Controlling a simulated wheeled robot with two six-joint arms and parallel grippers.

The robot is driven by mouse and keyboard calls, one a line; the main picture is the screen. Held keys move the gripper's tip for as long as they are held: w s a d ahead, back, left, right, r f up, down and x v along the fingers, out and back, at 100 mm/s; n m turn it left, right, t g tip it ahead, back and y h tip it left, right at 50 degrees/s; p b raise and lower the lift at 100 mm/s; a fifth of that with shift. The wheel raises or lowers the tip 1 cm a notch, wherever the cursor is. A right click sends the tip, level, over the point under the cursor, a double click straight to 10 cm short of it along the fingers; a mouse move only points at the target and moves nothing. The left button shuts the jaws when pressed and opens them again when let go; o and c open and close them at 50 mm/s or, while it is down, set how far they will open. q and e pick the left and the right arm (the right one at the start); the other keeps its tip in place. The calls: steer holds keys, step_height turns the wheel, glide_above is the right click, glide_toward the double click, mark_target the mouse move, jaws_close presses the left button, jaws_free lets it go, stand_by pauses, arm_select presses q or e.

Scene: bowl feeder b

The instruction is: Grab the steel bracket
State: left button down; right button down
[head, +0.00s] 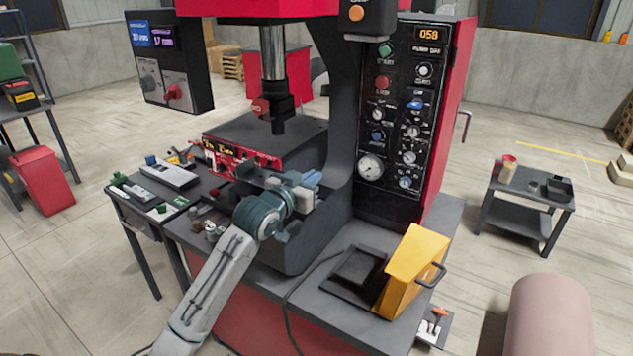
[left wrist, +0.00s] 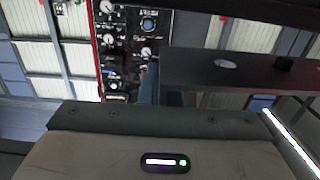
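I cannot pick out a steel bracket for certain in either view. My left gripper (head: 308,187) is at the lower front of the press, beside its column, in the head view. The wrist hides part of it, and its fingers are too small to tell open from shut or whether they hold anything. The left wrist view shows a dark plate with a pale housing and a lit indicator below, and no clear fingertips. My right gripper is in neither view.
The press bed (head: 262,136) and ram (head: 274,75) are behind my left gripper. The control panel (head: 408,115) rises to its right. A yellow box (head: 414,268) stands on the front ledge. A side table (head: 145,212) holds several small items at left. A low stand (head: 522,198) is at right.

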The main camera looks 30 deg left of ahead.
arm_select(q)
steer(key=s+a+r+b, duration=0.1)
steer(key=s+b, duration=0.3)
steer(key=s, duration=0.9)
steer(key=shift+s+a+r, duration=0.15)
steer(key=shift+r, duration=0.05)
